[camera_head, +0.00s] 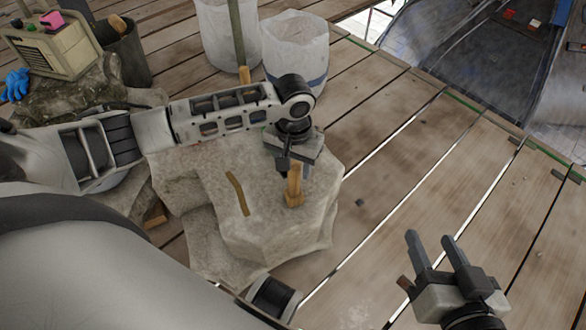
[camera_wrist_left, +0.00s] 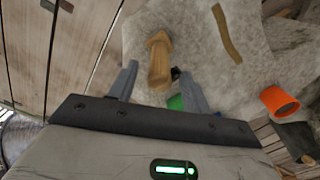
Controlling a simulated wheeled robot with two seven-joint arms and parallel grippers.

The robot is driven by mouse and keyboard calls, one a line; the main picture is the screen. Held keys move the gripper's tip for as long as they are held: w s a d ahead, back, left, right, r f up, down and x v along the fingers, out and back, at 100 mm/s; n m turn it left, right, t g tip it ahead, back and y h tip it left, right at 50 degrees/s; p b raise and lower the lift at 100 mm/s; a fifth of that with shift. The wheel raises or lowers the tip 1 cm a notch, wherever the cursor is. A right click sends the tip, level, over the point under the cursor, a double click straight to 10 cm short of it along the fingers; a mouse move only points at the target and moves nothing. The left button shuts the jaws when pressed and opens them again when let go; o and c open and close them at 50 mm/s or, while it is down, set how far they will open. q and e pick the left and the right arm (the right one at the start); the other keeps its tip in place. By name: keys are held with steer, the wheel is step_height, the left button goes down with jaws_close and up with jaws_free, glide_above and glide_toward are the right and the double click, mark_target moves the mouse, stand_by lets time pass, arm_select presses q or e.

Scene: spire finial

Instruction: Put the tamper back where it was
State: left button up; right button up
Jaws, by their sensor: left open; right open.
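The tamper (camera_head: 294,188), a small wooden piece with a wider foot, stands on the pale stone block (camera_head: 270,230). In the left wrist view the tamper (camera_wrist_left: 158,62) shows between the two fingers. My left gripper (camera_head: 293,168) is open at the tamper's upper end, with a finger on either side; I cannot tell whether they touch it. In the left wrist view this gripper (camera_wrist_left: 158,82) shows a gap on both sides of the wood. My right gripper (camera_head: 430,240) is open and empty over the planks at the lower right.
A flat brown strip (camera_head: 238,193) lies on the stone block. An orange cup-like thing (camera_wrist_left: 280,101) and a green thing (camera_wrist_left: 176,102) show in the left wrist view. White sacks (camera_head: 297,50) stand behind. The plank floor (camera_head: 400,190) to the right is mostly clear, with gaps.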

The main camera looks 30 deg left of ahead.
arm_select(q)
step_height(320, 180, up, 7)
steer(key=shift+f+p, duration=0.2)
steer(key=shift+p, duration=0.85)
steer(key=shift+r, duration=0.25)
steer(key=s+d+f+m+t+h, duration=0.2)
steer(key=s+d+h, duration=0.1)
steer(key=d, duration=0.4)
steer(key=s+d+f+m+t+h, duration=0.1)
steer(key=s+d+m+t+h, duration=0.2)
steer(key=d, duration=0.5)
steer(key=s+a+r+n+t, duration=0.1)
steer(key=s+a+r+t, duration=0.2)
steer(key=s+r+t, duration=0.1)
steer(key=shift+s+a+r+t, duration=0.25)
steer(key=shift+r+t, duration=0.5)
steer(key=shift+t, duration=0.35)
arm_select(e)
steer(key=shift+w+d+f+g+h, duration=0.15)
steer(key=shift+d+f+g+h, duration=0.25)
steer(key=shift+f+g, duration=0.25)
arm_select(q)
steer(key=shift+d, duration=0.1)
arm_select(e)
steer(key=shift+f, duration=0.1)
